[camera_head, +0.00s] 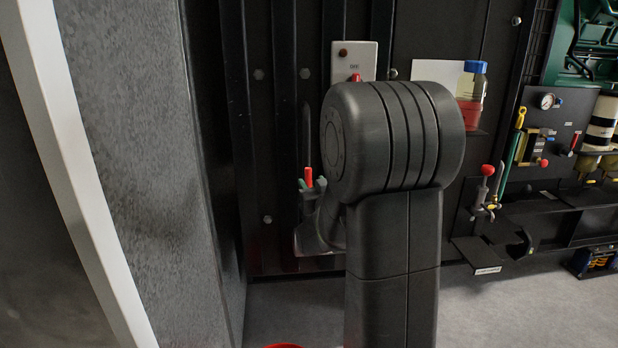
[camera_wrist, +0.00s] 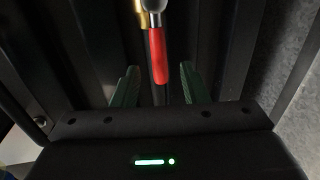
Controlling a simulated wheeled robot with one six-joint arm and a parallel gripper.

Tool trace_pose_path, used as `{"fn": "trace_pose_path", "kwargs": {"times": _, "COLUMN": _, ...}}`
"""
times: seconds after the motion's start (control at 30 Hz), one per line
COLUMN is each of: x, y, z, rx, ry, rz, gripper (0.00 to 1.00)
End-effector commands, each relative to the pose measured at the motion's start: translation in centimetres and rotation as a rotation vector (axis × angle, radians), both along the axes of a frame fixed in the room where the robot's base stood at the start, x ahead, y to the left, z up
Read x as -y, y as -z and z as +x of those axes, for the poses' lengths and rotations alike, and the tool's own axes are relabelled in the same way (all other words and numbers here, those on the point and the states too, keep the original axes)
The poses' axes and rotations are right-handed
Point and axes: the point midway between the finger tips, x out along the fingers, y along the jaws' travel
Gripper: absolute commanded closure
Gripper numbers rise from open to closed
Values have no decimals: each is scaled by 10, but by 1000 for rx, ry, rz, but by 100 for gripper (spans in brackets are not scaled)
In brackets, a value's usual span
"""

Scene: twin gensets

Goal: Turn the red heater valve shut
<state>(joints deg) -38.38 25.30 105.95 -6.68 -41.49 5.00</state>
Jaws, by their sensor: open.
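The valve's red lever handle (camera_wrist: 157,55) shows in the wrist view, joined at the top to a silver fitting (camera_wrist: 154,6) beside a brass-coloured part. The handle also shows in the head view (camera_head: 308,177), small and upright against the dark ribbed wall. My gripper (camera_wrist: 158,74) is open, with one green finger on each side of the handle and a visible gap on both sides. The green fingertips also show in the head view (camera_head: 312,184), around the handle's lower end. My arm hides part of the wall to the right of the handle.
A grey box (camera_head: 343,60) is mounted above my arm. A blue-capped bottle (camera_head: 472,80) stands to its right. A red-knobbed lever (camera_head: 487,170) and a gauge panel (camera_head: 548,130) are farther right. A grey speckled panel (camera_head: 145,150) stands close on the left.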

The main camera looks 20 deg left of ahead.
Motion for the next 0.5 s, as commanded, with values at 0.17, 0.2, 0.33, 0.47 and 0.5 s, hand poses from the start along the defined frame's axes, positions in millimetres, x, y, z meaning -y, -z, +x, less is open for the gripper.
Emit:
{"fn": "trace_pose_path", "kwargs": {"times": 0.17, "x": -20, "y": 0, "z": 22, "rx": 0, "ry": 0, "rz": 0, "gripper": 60}}
{"fn": "trace_pose_path", "kwargs": {"times": 0.2, "x": -23, "y": 0, "z": 25, "rx": 0, "ry": 0, "rz": 0, "gripper": 60}}
{"fn": "trace_pose_path", "kwargs": {"times": 0.33, "x": -29, "y": 0, "z": 32, "rx": -1, "ry": 1, "rz": -1, "gripper": 60}}
{"fn": "trace_pose_path", "kwargs": {"times": 0.47, "x": -31, "y": 0, "z": 34, "rx": -1, "ry": 1, "rz": -1, "gripper": 60}}
{"fn": "trace_pose_path", "kwargs": {"times": 0.5, "x": -31, "y": 0, "z": 34, "rx": -1, "ry": 1, "rz": -1, "gripper": 60}}
